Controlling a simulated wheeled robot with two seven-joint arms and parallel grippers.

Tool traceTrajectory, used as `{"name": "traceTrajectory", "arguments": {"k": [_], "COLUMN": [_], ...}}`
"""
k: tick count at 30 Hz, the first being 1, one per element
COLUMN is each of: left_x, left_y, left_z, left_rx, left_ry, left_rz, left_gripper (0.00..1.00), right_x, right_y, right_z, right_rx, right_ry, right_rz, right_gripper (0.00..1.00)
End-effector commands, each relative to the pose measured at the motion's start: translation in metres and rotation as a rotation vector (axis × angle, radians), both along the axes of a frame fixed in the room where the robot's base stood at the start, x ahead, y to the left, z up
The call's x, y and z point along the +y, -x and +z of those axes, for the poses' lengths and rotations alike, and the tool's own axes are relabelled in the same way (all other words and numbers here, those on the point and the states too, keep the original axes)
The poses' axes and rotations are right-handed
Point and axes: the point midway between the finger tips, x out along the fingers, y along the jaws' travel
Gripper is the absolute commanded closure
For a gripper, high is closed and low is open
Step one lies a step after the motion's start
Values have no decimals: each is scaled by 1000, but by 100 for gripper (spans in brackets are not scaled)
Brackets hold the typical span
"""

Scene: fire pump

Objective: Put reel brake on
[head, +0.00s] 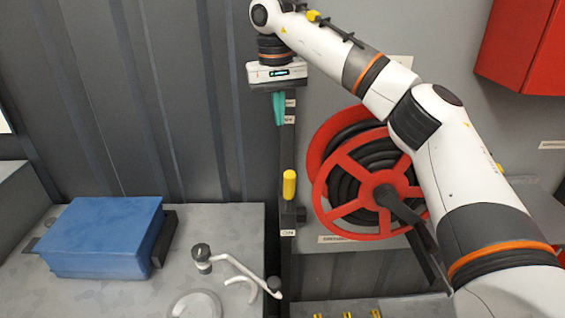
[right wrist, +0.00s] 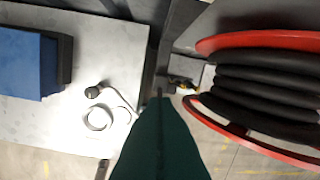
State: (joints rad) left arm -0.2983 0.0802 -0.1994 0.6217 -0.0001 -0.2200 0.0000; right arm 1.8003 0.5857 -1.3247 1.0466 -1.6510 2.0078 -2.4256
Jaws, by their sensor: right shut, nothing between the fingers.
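The red hose reel (head: 365,184), wound with black hose, stands at the right of the head view; its red rim (right wrist: 262,38) and hose fill the right of the right wrist view. A yellow-handled lever (head: 289,186), apparently the reel brake, stands upright on a dark post left of the reel. Small labels sit above and below it; I cannot read them surely. My right gripper (head: 279,110), with green fingers, is shut and empty, pointing down above the yellow handle and apart from it. Its green fingers (right wrist: 160,125) cover the lower middle of the right wrist view.
A blue box (head: 105,235) lies on the grey bench (head: 225,225) at left. A white crank-like handle (head: 240,267) and ring (head: 196,304) lie near the bench's right end. A red cabinet (head: 520,45) hangs at upper right. My right arm passes in front of the reel's right side.

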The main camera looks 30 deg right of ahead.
Motion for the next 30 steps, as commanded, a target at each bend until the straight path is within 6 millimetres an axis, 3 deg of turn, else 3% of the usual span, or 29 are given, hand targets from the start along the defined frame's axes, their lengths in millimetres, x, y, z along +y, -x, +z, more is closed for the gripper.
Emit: {"name": "traceTrajectory", "arguments": {"k": [11,17,26,30], "left_x": [0,0,0,0], "left_y": [2,3,3,3], "left_z": [1,5,20,25], "left_rx": [3,4,5,5], "left_ry": [-1,0,0,0], "left_rz": [0,0,0,0], "left_gripper": [53,53,53,53], "right_x": [0,-2,-5,-1], "right_y": [0,0,0,16], "right_z": [-7,-37,-101,-104], "right_rx": [2,5,5,1], "right_ry": [-1,-1,-2,-2], "right_rz": [1,2,2,3], "right_gripper": [100,100,100,100]}}
